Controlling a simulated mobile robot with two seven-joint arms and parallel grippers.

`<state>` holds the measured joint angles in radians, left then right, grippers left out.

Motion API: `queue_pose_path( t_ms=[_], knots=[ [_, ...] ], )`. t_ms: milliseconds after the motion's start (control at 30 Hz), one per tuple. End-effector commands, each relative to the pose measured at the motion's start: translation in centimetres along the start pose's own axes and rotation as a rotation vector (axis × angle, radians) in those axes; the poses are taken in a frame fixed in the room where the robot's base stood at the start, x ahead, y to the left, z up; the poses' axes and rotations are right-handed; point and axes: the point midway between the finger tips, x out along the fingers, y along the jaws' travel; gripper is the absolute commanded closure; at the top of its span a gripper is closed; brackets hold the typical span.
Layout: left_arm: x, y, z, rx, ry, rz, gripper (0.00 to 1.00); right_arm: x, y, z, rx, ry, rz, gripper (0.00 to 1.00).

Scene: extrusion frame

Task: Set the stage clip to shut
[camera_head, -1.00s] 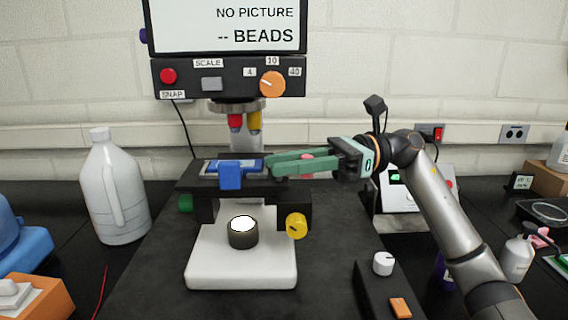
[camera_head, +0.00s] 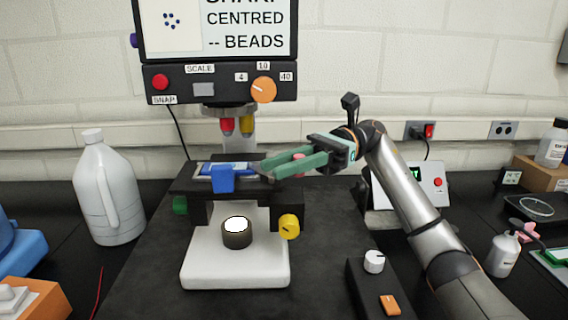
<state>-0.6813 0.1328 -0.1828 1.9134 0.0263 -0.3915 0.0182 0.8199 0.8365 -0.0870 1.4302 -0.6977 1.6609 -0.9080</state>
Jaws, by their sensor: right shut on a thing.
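The microscope stage (camera_head: 190,188) is a dark plate above a white base. A slide with a blue and white face (camera_head: 212,169) lies on it, and a blue block (camera_head: 222,180) sits at its front edge. My right gripper (camera_head: 266,171), with green fingers, reaches in from the right, its tips at the stage's right end by the slide. It is shut on a small part there, seemingly the stage clip, which the fingers mostly hide. The clip's exact position cannot be told. My left gripper is not in view.
The microscope screen (camera_head: 222,28) shows blue dots and the words "CENTRED" and "-- BEADS". Red and yellow objectives (camera_head: 246,124) hang just above the stage. A yellow knob (camera_head: 288,227) sits below it. A white jug (camera_head: 105,190) stands left. A control box (camera_head: 374,285) is front right.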

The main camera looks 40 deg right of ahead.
Motion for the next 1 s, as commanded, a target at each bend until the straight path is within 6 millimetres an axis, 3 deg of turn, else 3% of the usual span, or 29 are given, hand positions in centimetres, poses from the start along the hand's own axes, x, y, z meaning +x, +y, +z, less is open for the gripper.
queue_pose_path(
  t_ms=[100, 133, 367, 733, 1000],
  knots=[
    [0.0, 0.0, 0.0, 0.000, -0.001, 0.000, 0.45, 0.0, 0.0, 0.0, 0.001, 0.000, 0.000, 1.00],
    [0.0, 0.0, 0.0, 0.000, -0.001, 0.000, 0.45, 0.0, 0.0, 0.0, 0.001, 0.000, 0.000, 0.73],
    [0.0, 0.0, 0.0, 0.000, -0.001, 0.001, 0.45, 0.0, 0.0, 0.0, 0.001, 0.000, -0.001, 0.47],
    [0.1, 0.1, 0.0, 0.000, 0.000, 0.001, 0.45, -0.6, -0.1, -0.1, 0.001, 0.000, -0.003, 0.45],
    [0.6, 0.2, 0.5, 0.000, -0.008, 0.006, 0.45, -5.0, -0.1, 0.0, 0.001, -0.003, -0.006, 0.45]
  ],
)
